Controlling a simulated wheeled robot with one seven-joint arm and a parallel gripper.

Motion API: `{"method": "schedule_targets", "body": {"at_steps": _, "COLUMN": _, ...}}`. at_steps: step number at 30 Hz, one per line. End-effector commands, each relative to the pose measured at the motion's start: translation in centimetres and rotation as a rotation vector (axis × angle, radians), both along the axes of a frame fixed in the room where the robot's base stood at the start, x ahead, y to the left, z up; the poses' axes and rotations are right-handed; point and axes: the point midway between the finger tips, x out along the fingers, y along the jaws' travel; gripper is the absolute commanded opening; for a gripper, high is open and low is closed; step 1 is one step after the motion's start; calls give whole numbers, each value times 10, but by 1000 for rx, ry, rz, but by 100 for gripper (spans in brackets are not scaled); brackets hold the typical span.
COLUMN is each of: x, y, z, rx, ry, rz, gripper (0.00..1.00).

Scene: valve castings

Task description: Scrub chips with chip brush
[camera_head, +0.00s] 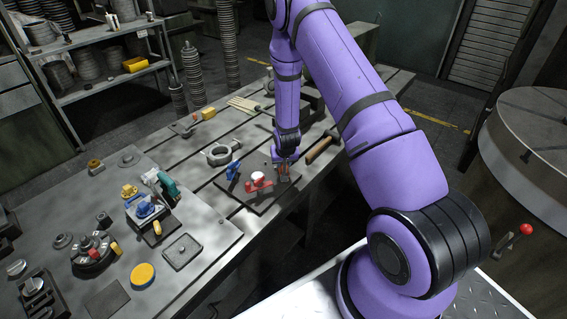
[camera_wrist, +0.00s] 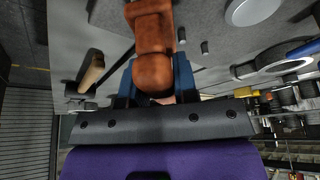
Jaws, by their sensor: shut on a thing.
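My gripper (camera_head: 285,158) is low over the dark plate (camera_head: 256,203) on the bench, its fingers pointing down. It is shut on the chip brush (camera_head: 284,174), whose reddish-brown handle (camera_wrist: 153,60) sits between the blue fingers in the wrist view. The bristles are hidden or too small to make out. In the head view the brush hangs over the plate's right part; I cannot tell whether it touches. I cannot make out any chips. A red and white valve part (camera_head: 259,181) stands on the plate just left of the brush.
A blue valve part (camera_head: 232,170) and a grey ring casting (camera_head: 220,155) stand left of my gripper. A wooden-handled tool (camera_head: 320,149) lies close on the right. Several fittings and a yellow disc (camera_head: 143,274) crowd the front-left bench.

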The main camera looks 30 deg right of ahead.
Motion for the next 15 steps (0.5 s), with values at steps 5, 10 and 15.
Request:
{"method": "schedule_targets", "body": {"at_steps": 5, "x": 0, "y": 0, "z": 6, "rx": -1, "ry": -2, "rz": 0, "gripper": 0}}
{"method": "schedule_targets", "body": {"at_steps": 10, "x": 1, "y": 0, "z": 21, "rx": -1, "ry": -3, "rz": 0, "gripper": 0}}
{"method": "schedule_targets", "body": {"at_steps": 15, "x": 1, "y": 0, "z": 36, "rx": -1, "ry": -3, "rz": -1, "gripper": 0}}
